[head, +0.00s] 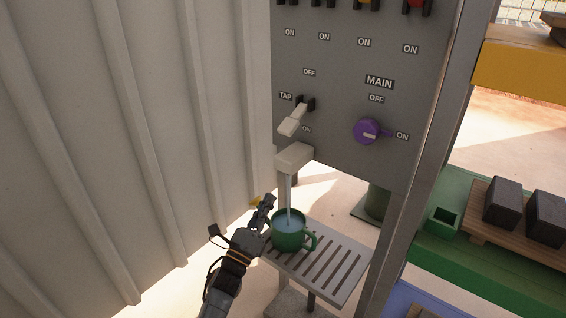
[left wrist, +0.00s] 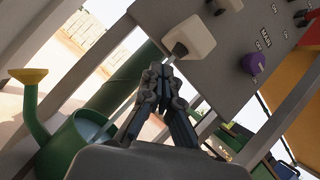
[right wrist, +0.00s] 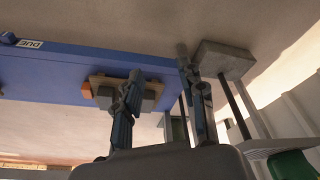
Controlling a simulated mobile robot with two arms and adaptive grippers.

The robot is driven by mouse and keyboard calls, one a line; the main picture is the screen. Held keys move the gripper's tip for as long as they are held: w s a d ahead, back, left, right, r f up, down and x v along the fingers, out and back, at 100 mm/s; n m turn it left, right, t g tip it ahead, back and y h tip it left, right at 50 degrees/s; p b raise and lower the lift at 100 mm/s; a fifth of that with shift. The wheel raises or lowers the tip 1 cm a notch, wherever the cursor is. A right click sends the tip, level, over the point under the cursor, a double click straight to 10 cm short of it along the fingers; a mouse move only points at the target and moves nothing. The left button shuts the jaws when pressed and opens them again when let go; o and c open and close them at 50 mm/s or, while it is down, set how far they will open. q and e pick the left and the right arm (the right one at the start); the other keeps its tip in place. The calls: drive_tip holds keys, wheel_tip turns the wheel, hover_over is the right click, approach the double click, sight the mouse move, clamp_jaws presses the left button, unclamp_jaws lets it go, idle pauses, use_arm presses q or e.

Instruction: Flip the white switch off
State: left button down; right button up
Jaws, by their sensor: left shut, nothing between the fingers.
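The white switch (head: 293,120) is on the grey panel beside the TAP label, its lever angled down toward ON. Below it, the pale tap spout (head: 294,157) runs water into a green watering can (head: 288,232) on a slatted stand. The can, with its yellow spout end, also shows in the left wrist view (left wrist: 70,147). My left gripper (head: 268,200) is shut and empty, left of the can and below the switch. In the left wrist view, its fingertips (left wrist: 162,70) show below the tap spout (left wrist: 189,38). My right gripper (right wrist: 160,62) is open, with nothing between its fingers.
A purple MAIN knob (head: 367,131) is right of the switch. A corrugated wall (head: 140,130) closes the left side; a metal post (head: 425,150) stands at right. Dark blocks (head: 503,203) lie on a wooden board. In the right wrist view, a blue surface (right wrist: 45,70) carries blocks.

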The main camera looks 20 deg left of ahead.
sight(283, 158)
use_arm(q)
wheel_tip(283, 158, up, 9)
drive_tip(key=s+m+t+h+b, duration=0.1)
drive_tip(key=m+h, duration=0.3)
drive_tip(key=m, duration=0.4)
drive_tip(key=shift+s+f+m+t+h+b, duration=0.2)
drive_tip(key=shift+s+m+t+h+b, duration=0.15)
drive_tip(key=shift+b, duration=0.2)
use_arm(e)
drive_tip(key=v, duration=0.5)
drive_tip(key=shift+d+r, duration=0.1)
use_arm(q)
drive_tip(key=shift+d, duration=0.1)
drive_tip(key=x, duration=1)
drive_tip(key=shift+p, duration=0.4)
use_arm(e)
drive_tip(key=x, duration=0.3)
drive_tip(key=shift+w+r, duration=0.1)
drive_tip(key=shift+r, duration=0.1)
